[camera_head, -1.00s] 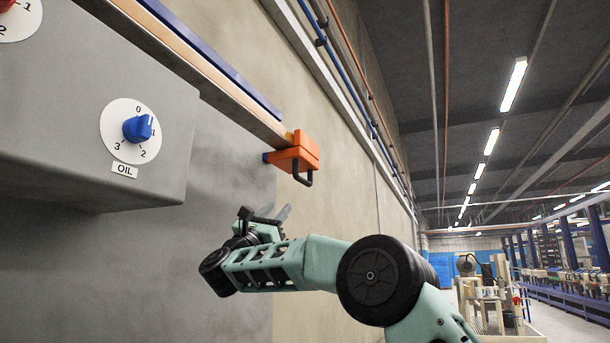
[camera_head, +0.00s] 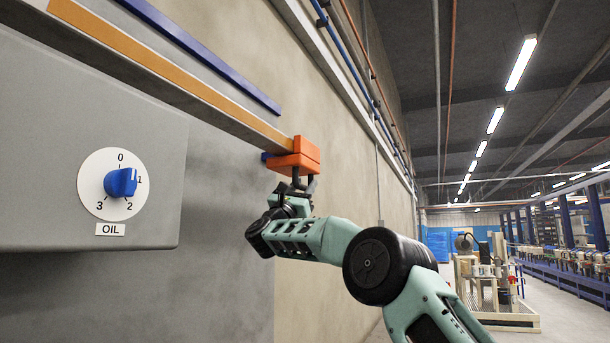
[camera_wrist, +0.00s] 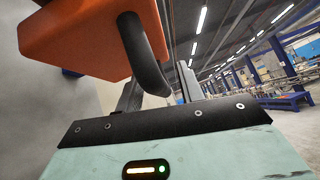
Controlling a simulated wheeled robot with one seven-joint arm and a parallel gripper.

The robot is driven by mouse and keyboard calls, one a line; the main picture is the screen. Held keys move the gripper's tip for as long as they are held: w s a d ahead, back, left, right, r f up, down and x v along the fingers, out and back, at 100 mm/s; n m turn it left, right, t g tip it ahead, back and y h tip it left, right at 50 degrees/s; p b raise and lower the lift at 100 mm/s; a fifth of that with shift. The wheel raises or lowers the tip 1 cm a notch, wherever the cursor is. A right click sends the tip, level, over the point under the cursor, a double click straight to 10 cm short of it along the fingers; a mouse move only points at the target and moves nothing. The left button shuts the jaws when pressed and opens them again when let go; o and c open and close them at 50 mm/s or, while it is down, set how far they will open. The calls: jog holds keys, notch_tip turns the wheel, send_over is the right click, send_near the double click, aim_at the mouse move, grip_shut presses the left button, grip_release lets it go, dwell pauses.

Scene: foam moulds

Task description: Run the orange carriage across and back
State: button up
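The orange carriage (camera_head: 294,155) sits at the far right end of a long rail (camera_head: 170,75) on the wall. A black loop handle hangs from its underside. My gripper (camera_head: 297,183) is raised just below the carriage, at the handle. In the wrist view, the carriage (camera_wrist: 90,35) fills the upper left and its black handle (camera_wrist: 143,55) reaches down between my gripper's (camera_wrist: 157,88) two dark fingers. The fingers stand apart, with a visible gap on the right of the handle. The handle's contact with the left finger is unclear.
A grey box with a blue OIL dial (camera_head: 121,182) stands left of my arm, below the rail. A blue bar (camera_head: 205,55) runs above the rail. Pipes run along the wall to the right. The hall floor at the right is open, with a machine stand (camera_head: 490,285) farther back.

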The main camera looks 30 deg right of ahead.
jog(key=shift+w+d+r, duration=0.15)
jog(key=shift+d+r, duration=0.2)
jog(key=shift+d, duration=0.05)
grip_shut()
jog(key=shift+a, duration=0.1)
